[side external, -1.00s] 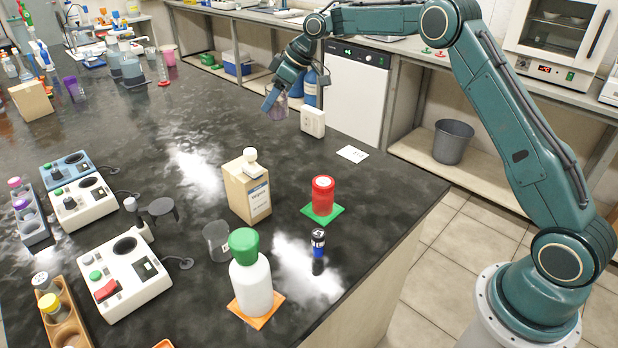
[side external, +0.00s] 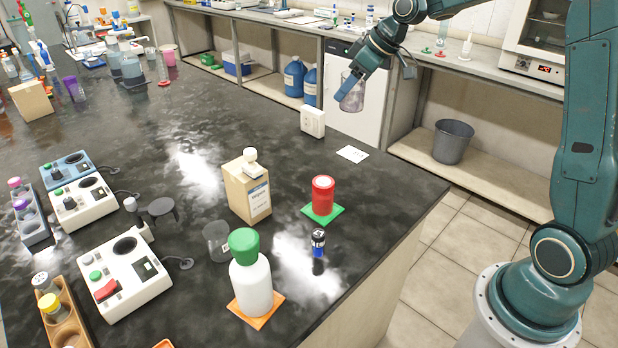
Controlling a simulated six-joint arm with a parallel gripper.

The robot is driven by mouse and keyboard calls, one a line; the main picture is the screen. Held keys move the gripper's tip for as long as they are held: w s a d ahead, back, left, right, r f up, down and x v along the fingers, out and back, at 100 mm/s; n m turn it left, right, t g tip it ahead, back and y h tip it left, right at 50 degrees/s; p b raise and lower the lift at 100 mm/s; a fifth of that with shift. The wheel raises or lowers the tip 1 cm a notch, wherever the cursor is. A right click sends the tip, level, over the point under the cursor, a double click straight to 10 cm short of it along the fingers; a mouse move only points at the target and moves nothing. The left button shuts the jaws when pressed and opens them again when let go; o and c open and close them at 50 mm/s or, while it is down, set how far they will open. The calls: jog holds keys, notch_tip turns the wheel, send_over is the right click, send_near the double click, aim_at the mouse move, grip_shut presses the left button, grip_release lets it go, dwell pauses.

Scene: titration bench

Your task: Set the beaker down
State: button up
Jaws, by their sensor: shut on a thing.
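My gripper (side external: 352,84) is in the upper middle of the side external view, pointing down and to the left. It is shut on a clear glass beaker (side external: 352,97) with a faint purple tint. In the picture the beaker overlaps the front of the white under-counter unit, above and right of the white socket box. It appears held in the air, clear of the bench top (side external: 360,190). The gripper fingers hide part of the beaker's upper left side.
A white socket box (side external: 313,121) and a white card (side external: 352,154) are near the bench's far right edge. The bench middle is largely clear.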

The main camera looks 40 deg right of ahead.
jog(key=shift+s+d, duration=0.2)
jog(key=shift+s, duration=0.95)
jog(key=shift+f, duration=0.1)
notch_tip(320, 180, down, 20)
jog(key=shift+r, duration=0.1)
dwell(0.5)
jog(key=o, duration=1)
jog(key=shift+s+r, duration=0.1)
jog(key=shift+r, duration=0.15)
jog(key=shift+v, duration=5.75)
